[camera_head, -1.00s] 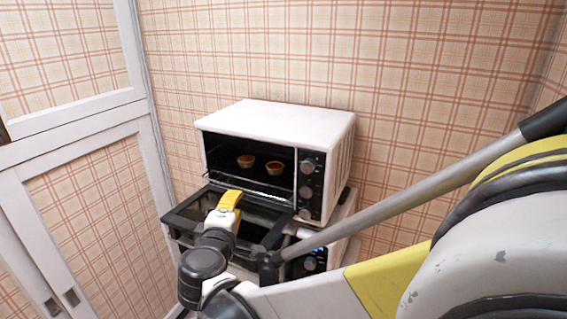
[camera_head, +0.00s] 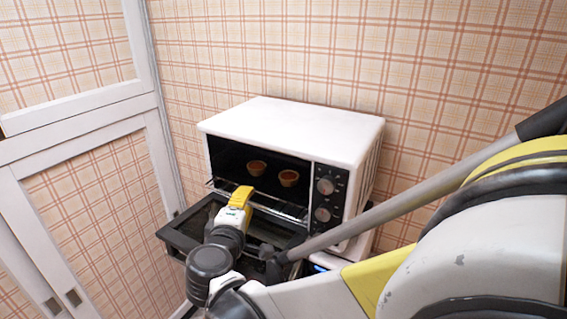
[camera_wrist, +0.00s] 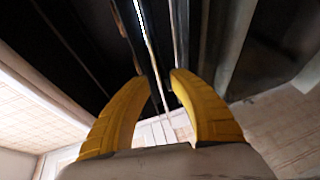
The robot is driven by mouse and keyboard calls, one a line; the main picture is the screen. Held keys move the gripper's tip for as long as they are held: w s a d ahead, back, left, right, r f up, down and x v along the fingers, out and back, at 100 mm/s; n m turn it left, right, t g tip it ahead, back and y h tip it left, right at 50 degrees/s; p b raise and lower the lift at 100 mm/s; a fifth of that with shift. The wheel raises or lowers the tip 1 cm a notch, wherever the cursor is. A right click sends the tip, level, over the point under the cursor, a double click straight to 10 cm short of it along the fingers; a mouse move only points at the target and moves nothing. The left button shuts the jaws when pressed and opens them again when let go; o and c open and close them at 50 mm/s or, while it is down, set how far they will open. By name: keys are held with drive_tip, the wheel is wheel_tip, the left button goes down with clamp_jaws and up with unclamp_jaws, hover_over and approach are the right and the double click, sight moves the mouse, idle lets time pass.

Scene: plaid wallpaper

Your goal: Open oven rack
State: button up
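The white oven (camera_head: 290,130) stands against the wall with its dark door (camera_head: 185,235) folded down. Two small tarts (camera_head: 257,168) (camera_head: 289,177) sit inside in the dark. The thin metal bars of the rack (camera_head: 278,211) show low at the front of the opening. My gripper (camera_head: 240,195), with yellow fingers, is above the lowered door, at the front of the opening. In the wrist view, the fingers of my gripper (camera_wrist: 158,77) are apart, with a gap between the tips. Thin bright bars (camera_wrist: 150,45) run beyond that gap; I cannot tell whether the fingers touch them.
Control knobs (camera_head: 323,200) line the oven's right side. Another appliance with a blue-lit display (camera_head: 319,267) is underneath, mostly hidden by my arm. A white-framed panel door (camera_head: 85,190) stands at the left. Plaid wall (camera_head: 400,60) closes off the back.

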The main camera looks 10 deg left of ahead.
clamp_jaws()
drive_tip(key=s, duration=0.1)
drive_tip(key=s+a, duration=0.1)
drive_tip(key=s, duration=0.1)
drive_tip(key=s+a, duration=0.1)
drive_tip(key=shift+s+b, duration=0.35)
drive_tip(key=shift+s, duration=0.05)
drive_tip(key=shift+w, duration=0.1)
unclamp_jaws()
